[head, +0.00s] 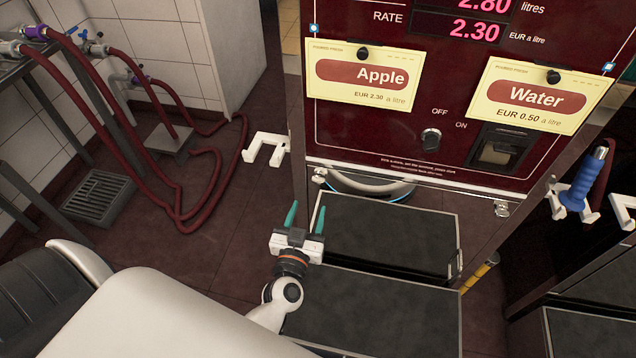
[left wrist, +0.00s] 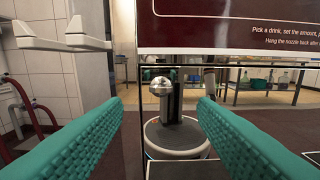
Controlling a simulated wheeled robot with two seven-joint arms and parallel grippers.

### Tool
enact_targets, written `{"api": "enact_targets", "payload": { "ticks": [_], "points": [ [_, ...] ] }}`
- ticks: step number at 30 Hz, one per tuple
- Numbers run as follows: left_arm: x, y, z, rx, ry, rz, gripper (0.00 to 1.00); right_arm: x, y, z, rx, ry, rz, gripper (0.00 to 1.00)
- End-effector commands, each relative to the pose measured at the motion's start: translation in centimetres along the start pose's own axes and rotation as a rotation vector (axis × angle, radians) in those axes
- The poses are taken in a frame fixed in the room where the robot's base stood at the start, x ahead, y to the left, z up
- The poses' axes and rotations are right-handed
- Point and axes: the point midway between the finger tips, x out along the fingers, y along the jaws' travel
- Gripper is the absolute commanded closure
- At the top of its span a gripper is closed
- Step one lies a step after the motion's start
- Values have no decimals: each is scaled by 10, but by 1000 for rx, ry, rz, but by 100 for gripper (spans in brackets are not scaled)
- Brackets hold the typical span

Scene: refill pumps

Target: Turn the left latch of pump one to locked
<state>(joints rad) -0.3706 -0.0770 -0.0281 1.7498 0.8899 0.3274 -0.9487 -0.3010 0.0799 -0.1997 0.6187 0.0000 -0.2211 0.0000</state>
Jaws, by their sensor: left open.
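Pump one is the dark red dispenser panel (head: 380,135) with the Apple and Water cards. Its left latch (head: 319,175) is a small metal piece at the panel's lower left corner. In the left wrist view a shiny rounded metal knob, the left latch (left wrist: 160,87), shows just under the panel's lower edge, between my fingers and beyond them. I cannot tell which way it is turned. My left gripper (head: 305,217) is open and empty, below the latch in the head view, its teal fingers apart and not touching it. My right gripper is not in view.
A matching right latch (head: 502,208) sits at the panel's lower right. A white hook bracket (head: 266,148) juts out left of the panel. Dark steps (head: 380,235) stand below it. A blue-handled nozzle (head: 580,185) hangs at right. Red hoses (head: 180,200) lie on the left floor.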

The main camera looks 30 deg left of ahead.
Motion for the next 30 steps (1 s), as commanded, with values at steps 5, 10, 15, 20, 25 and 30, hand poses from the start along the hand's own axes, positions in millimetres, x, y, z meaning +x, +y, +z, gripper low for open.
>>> {"api": "enact_targets", "payload": {
  "ticks": [5,10,15,20,25,30],
  "points": [
    [40,0,1,-1,-4,0,47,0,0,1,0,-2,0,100],
    [66,0,1,0,-3,-2,47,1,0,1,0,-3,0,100],
    [80,0,1,0,-2,-1,47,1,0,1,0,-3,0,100],
    [83,0,1,0,-1,-1,47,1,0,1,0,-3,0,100],
    [83,0,1,0,-1,-1,47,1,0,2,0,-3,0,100],
    [83,0,1,-1,-1,-1,75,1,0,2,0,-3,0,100]
  ]
}}
